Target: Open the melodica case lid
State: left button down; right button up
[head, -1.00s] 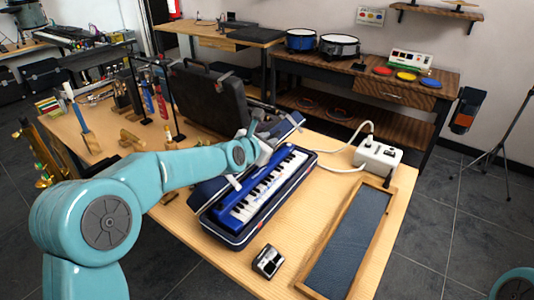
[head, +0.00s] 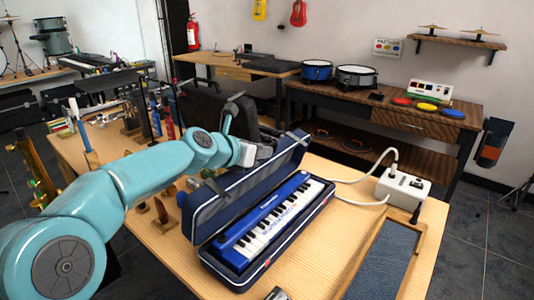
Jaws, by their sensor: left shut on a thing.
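The melodica case (head: 262,268) lies open on the wooden table, dark blue with a pale trim line. A blue melodica (head: 272,220) with black and white keys lies in its lower half. The case lid (head: 238,190) stands raised along the far left side of the case, its grey lining showing. My left gripper (head: 254,155) is shut on the lid near the middle of its upper edge; its fingertips are partly hidden.
A white power box (head: 402,188) with cables stands right of the case. A wood-framed dark panel (head: 382,262) lies at the front right. A black case (head: 205,105) stands behind my left arm. Small wooden pieces and bottles crowd the table's left side.

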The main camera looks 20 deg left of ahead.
pick_arm(q)
jog(key=shift+w+a+r+n+p, duration=0.15)
jog(key=shift+w+a+p, duration=0.1)
jog(key=shift+a, duration=0.2)
jog(key=shift+w+a+n+p, duration=0.15)
jog(key=shift+a+p, duration=0.1)
jog(key=shift+a, duration=0.15)
jog(key=w+a+n+h+p, duration=0.2)
jog(key=a+p, duration=0.4)
jog(key=p, duration=0.1)
jog(key=shift+f+n+g+h, duration=0.3)
jog(key=shift+f+n+g, duration=0.1)
jog(key=shift+f, duration=0.05)
jog(key=shift+a, duration=0.1)
jog(key=c, duration=1.4)
grip_release()
